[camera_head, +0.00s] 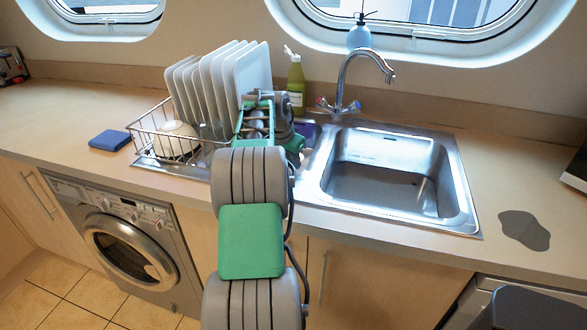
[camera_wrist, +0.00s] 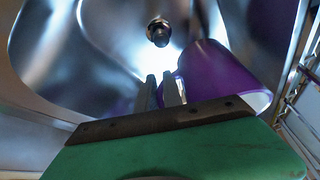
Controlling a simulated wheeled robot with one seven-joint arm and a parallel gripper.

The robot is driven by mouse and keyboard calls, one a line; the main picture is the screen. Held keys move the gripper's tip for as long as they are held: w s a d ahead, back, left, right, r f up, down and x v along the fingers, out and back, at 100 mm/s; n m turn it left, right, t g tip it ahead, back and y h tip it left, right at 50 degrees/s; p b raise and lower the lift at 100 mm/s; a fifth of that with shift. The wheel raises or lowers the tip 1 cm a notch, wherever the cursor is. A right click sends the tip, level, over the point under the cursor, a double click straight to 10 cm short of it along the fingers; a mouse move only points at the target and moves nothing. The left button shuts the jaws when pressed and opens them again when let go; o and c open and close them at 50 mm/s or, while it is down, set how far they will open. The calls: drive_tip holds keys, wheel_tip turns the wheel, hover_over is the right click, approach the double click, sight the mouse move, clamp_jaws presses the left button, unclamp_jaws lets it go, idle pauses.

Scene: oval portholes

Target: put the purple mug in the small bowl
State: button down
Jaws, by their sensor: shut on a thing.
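The purple mug (camera_head: 307,133) shows partly behind my arm, just left of the large sink basin. In the wrist view the mug (camera_wrist: 215,78) lies on its side or tilted, its pale rim at the lower right. My gripper (camera_wrist: 161,88) is shut on the mug at its left edge; the exact grip is hard to see. Under the mug the wrist view shows a steel sink bowl (camera_wrist: 75,65) with a dark drain; it seems to be the small bowl. In the head view my arm hides the small bowl and the fingertips.
A dish rack (camera_head: 150,143) with white plates (camera_head: 225,80) and a white bowl (camera_head: 177,138) stands left of my arm. The tap (camera_head: 345,85) rises behind the sink, near a green bottle (camera_head: 296,85). The large basin (camera_head: 385,180) is empty. A blue sponge (camera_head: 110,140) lies left.

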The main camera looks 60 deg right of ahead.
sight(296, 176)
drive_tip(key=shift+f, duration=1.55)
drive_tip(key=shift+f, duration=0.2)
drive_tip(key=c, duration=1.5)
unclamp_jaws()
drive_tip(key=shift+r, duration=0.35)
drive_tip(key=v, duration=1.1)
drive_tip(key=shift+a+r+p, duration=0.15)
drive_tip(key=shift+r+p, duration=0.15)
drive_tip(key=shift+p, duration=0.1)
